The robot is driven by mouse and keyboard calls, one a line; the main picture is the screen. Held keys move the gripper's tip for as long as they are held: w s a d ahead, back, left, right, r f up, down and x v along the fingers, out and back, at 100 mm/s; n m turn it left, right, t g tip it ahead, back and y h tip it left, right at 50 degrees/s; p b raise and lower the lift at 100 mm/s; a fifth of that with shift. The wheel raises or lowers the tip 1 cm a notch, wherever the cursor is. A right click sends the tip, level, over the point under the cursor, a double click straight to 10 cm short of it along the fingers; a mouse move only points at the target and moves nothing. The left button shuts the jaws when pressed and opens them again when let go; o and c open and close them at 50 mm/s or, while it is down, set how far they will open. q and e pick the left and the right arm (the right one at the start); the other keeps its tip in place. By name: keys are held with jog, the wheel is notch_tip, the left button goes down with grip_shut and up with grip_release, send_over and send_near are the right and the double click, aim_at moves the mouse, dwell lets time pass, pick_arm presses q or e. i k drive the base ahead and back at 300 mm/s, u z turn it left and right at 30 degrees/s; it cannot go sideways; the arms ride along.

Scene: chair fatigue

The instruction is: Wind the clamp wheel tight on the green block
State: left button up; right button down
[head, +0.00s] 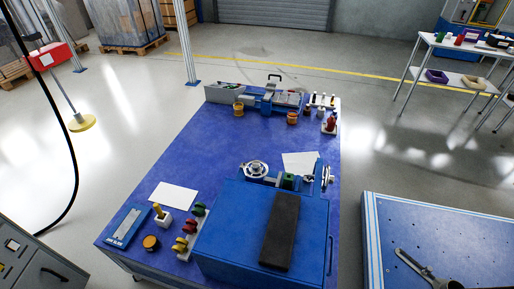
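The small green block (289,181) sits in a metal fixture at the back edge of the blue box-like machine on the blue table. A silver spoked wheel (256,169) faces up to the left of the block. A second silver wheel (326,177) stands on edge to its right, seen nearly side-on. I cannot tell which is the clamp wheel, or whether the jaws touch the block. Neither of my grippers is in view.
The blue machine (220,222) bears a black slab (281,230). Red, yellow and green handled items (187,238) stand left of it. A vise-like device (270,98) and small pots are at the table's far end. A blue bench (450,235) with a wrench-like tool (415,265) is at right. The table's middle is clear.

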aim_at(255, 169)
jog(key=z, duration=1.7)
jog(key=k, duration=0.55)
jog(key=u, duration=0.75)
